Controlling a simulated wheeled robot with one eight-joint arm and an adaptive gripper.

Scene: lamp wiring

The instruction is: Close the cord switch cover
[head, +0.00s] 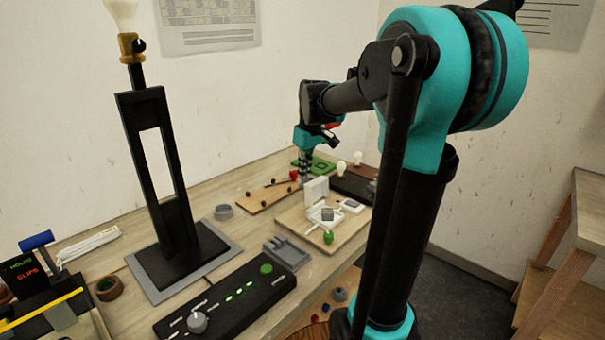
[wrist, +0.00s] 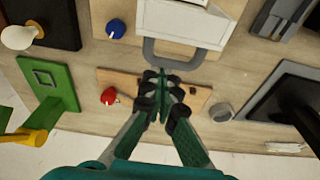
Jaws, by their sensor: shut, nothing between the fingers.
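The cord switch cover (head: 317,189) is white and stands upright, open, at the back of the switch in the head view. Grey and white switch parts (head: 327,214) lie exposed in front of it on a light wooden board. In the wrist view a white body (wrist: 185,22) with a grey loop handle (wrist: 188,61), apparently the cover, is at the top centre. My gripper (wrist: 164,80) is shut and empty, its tips just below the loop in that picture; I cannot tell if they touch. In the head view my gripper (head: 305,180) is behind the cover, partly hidden.
A narrow wooden strip (wrist: 130,78) with a red knob (wrist: 109,97) lies under my gripper. A green board (wrist: 48,90) is left, a grey round piece (wrist: 221,113) right. A blue knob (wrist: 116,28) is near the cover. The tall black lamp (head: 160,170) stands left in the head view.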

